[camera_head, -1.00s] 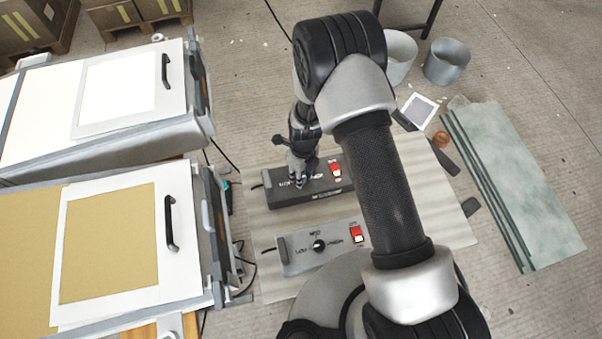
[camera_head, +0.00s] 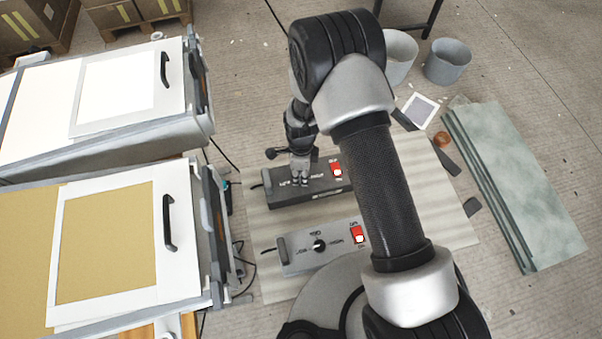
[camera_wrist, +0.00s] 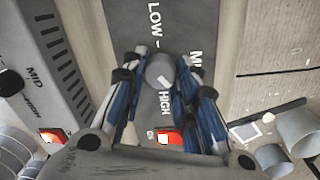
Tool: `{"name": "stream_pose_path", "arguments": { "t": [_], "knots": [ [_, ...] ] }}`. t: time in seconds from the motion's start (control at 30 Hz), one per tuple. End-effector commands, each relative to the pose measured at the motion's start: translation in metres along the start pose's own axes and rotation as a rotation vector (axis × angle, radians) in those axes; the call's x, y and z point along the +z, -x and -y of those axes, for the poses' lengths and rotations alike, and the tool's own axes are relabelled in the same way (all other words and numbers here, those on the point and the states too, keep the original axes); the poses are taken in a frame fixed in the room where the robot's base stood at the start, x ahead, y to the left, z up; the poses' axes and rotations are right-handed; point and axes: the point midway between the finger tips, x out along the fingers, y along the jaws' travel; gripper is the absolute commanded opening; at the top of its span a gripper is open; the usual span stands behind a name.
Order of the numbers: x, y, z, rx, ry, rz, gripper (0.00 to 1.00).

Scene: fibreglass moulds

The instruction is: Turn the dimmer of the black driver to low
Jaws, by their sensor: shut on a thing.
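The black driver (camera_head: 325,192) lies on a pale mat, with a lit red switch (camera_head: 337,169) on its top. In the wrist view its dark face (camera_wrist: 185,20) carries the words LOW, MID and HIGH. My gripper (camera_head: 300,178) points down at the driver's left half. The wrist view shows its blue-sided fingers (camera_wrist: 160,75) shut around the round grey dimmer knob (camera_wrist: 161,68). The knob stands between LOW and HIGH. In the head view my fingers hide the knob.
A grey driver (camera_head: 290,261) with its own black knob (camera_head: 319,245) and red switch (camera_head: 358,233) lies nearer on the same mat (camera_head: 440,225). Two moulds with handled frames stand at left. Buckets (camera_head: 446,62) and a greenish panel (camera_head: 520,190) lie at right.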

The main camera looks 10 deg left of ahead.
Motion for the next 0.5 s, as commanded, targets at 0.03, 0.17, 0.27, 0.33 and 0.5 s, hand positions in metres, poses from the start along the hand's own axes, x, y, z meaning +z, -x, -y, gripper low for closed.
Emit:
{"name": "stream_pose_path", "arguments": {
  "t": [0.03,0.17,0.27,0.33,0.5],
  "knots": [
    [0.0006,-0.0008,0.0003,-0.001,0.044,-0.002,0.03],
    [0.0009,-0.0010,0.0002,-0.001,0.167,-0.010,0.03],
    [0.0010,-0.0008,0.0002,-0.001,0.263,-0.015,0.03],
    [0.0011,-0.0007,0.0003,-0.001,0.328,-0.019,0.03],
    [0.0013,-0.0008,0.0003,-0.001,0.490,-0.029,0.03]
  ]
}}
